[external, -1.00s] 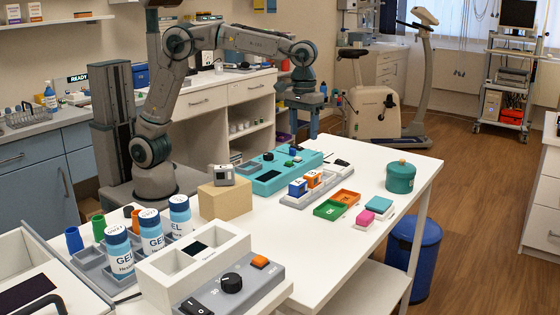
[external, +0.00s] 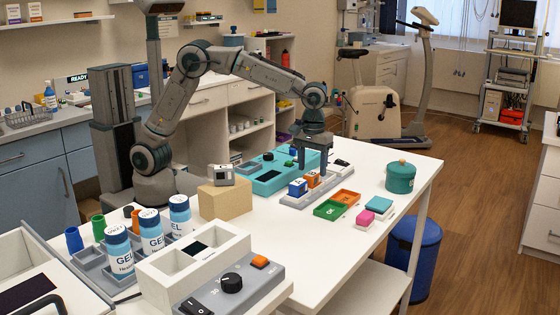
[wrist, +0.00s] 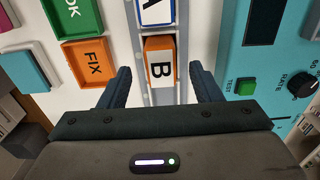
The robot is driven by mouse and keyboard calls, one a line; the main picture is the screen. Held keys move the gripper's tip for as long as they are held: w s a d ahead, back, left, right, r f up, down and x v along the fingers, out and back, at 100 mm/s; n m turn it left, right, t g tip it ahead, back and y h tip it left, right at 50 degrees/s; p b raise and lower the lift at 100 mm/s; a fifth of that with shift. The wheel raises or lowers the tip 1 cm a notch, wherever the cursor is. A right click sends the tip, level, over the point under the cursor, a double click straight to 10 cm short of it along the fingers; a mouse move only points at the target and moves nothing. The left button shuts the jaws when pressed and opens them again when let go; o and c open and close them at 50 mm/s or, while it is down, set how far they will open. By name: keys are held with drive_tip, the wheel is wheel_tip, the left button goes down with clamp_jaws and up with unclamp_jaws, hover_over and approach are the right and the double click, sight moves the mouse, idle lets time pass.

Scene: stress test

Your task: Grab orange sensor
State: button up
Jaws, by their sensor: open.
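The orange sensor (external: 312,180) is a small orange block with a white face lettered B, which also shows in the wrist view (wrist: 160,62). It sits in a grey rail (external: 290,200) beside a blue block lettered A (external: 297,188). My gripper (external: 314,168) points down over the orange block. In the wrist view my gripper (wrist: 161,75) is open, with one dark finger on each side of the block and a gap on both sides. Nothing is held.
A teal device (external: 268,178) with a green TEST button (wrist: 245,86) lies beside the rail. A green OK tray (external: 329,210) and an orange FIX tray (external: 346,197) lie on the other side. A teal pot (external: 400,178) stands at the right.

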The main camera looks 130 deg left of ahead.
sight(312, 173)
wheel_tip(312, 173, down, 4)
drive_tip(key=shift+a+r, duration=0.15)
drive_tip(key=shift+r, duration=0.05)
drive_tip(key=c, duration=1.1)
drive_tip(key=shift+r, duration=0.1)
